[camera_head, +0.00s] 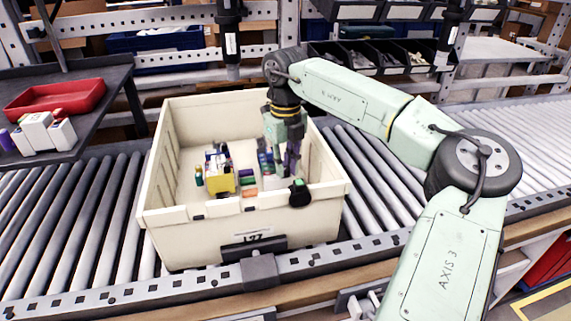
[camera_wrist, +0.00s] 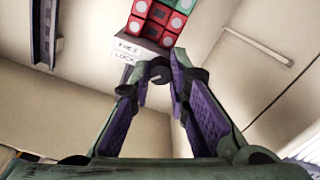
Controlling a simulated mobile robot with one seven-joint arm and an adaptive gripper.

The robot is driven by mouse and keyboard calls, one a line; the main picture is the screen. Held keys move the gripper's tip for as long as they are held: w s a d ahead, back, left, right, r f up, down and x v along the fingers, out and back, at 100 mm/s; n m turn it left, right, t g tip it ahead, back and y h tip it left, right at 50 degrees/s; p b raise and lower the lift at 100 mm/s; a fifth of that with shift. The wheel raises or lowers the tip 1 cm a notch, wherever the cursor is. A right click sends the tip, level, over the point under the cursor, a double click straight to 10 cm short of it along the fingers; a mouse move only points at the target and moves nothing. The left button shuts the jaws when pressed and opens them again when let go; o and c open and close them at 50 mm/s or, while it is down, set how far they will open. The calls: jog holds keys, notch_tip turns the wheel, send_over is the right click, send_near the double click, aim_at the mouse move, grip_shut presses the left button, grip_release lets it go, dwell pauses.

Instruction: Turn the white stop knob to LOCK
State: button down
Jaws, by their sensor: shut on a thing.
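My gripper (camera_head: 287,168) points down inside a cream bin (camera_head: 160,190) on the roller conveyor. In the wrist view my gripper (camera_wrist: 160,75), with purple-lined fingers, is closed in around a small round knob (camera_wrist: 159,71), which looks grey in shadow and is partly hidden by the fingertips. Beside it are two white labels, FREE (camera_wrist: 128,46) and LOCK (camera_wrist: 124,56), with FREE nearer the coloured blocks. I cannot tell which label the knob points at. In the head view the knob is hidden by my gripper.
Red and green blocks (camera_wrist: 158,18) stand close beyond the labels. A yellow object (camera_head: 221,178) and small coloured items are in the bin. A dark round part (camera_head: 299,193) sits at the bin's front rim. A red tray (camera_head: 56,98) is on a side table at left.

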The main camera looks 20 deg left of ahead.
aim_at(286, 168)
jog(key=c, duration=1.5)
grip_release()
jog(key=shift+r, duration=0.15)
notch_tip(286, 168, up, 12)
jog(key=shift+f, duration=0.1)
